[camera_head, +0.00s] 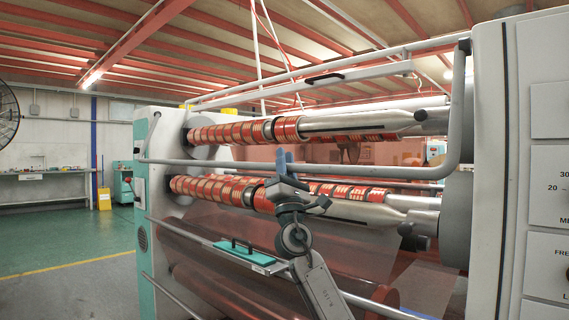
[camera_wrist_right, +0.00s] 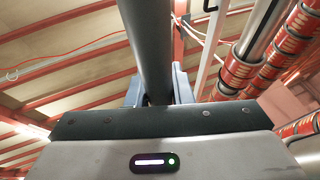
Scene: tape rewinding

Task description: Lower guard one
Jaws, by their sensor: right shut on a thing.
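The guard is a grey tubular frame. Its lower bar (camera_head: 375,171) runs across the front of the machine between the upper and lower tape shafts, and its right side rises in a bend to the top rail. My right gripper (camera_head: 283,160) is at the middle of this bar, shut on it from below. In the right wrist view the bar (camera_wrist_right: 148,40) passes as a thick dark tube between the two blue-grey fingers (camera_wrist_right: 158,88). The fingertips are partly hidden behind the bar. My left gripper is not in view.
The upper shaft (camera_head: 360,122) and lower shaft (camera_head: 370,213) carry several red tape rolls, close to my right arm. A teal panel with a handle (camera_head: 245,253) sits below left. The control cabinet (camera_head: 540,180) stands at right. Open green floor lies at far left.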

